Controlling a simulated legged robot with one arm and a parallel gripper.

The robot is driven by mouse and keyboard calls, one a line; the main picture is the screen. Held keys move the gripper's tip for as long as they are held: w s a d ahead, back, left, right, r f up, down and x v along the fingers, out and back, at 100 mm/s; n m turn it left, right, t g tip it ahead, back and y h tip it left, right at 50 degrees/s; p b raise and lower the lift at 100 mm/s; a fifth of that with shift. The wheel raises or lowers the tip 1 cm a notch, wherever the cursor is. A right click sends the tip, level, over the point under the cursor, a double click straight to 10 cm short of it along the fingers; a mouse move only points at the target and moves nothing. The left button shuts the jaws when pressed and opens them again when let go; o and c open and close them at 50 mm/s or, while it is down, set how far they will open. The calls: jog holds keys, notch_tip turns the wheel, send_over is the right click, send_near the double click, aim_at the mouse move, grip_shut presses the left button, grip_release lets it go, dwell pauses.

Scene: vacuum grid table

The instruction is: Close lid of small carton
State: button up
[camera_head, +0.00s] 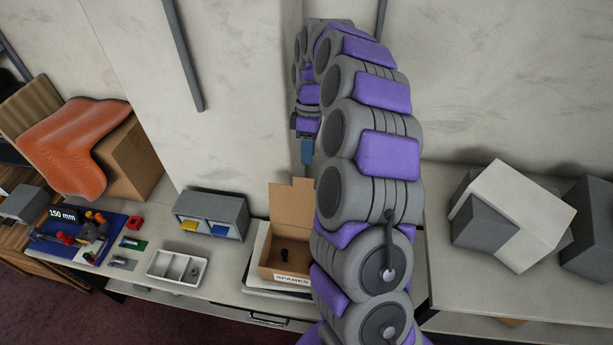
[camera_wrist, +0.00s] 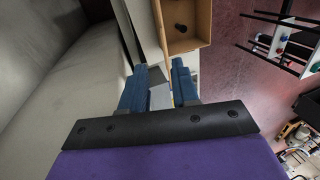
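The small brown carton (camera_head: 262,258) stands on the table with a "SPARES" label on its front. Its lid (camera_head: 291,203) is open and upright at the back. A small black part (camera_head: 284,254) lies inside. My arm hides the carton's right side. My gripper (camera_head: 307,158) points down with blue fingers just above the lid's top edge. In the wrist view my gripper (camera_wrist: 159,75) has its fingers apart, with nothing clearly held between them. The carton (camera_wrist: 202,30) shows beyond the fingertips there; the lid is hard to make out.
Left of the carton stand a white divided tray (camera_head: 176,269), a grey two-bay bin (camera_head: 211,213) and a blue mat (camera_head: 75,245) with several small parts. Grey and white blocks (camera_head: 513,216) stand on the right. The wall is close behind the carton.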

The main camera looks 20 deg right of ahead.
aim_at(302, 178)
jog(key=x, duration=0.3)
jog(key=a+x, duration=0.1)
jog(key=x, duration=0.3)
jog(key=shift+s+a, duration=0.1)
jog(key=shift+a, duration=0.15)
jog(key=shift+d+f+b, duration=0.1)
jog(key=shift+f+b, duration=0.15)
jog(key=shift+b, duration=0.05)
jog(key=shift+s+d+f, duration=0.1)
jog(key=shift+d+f, duration=0.2)
jog(key=shift+d, duration=0.1)
jog(key=shift+a, duration=0.4)
jog(key=c, duration=0.4)
grip_shut()
jog(key=shift+d, duration=0.25)
jog(key=shift+a, duration=0.1)
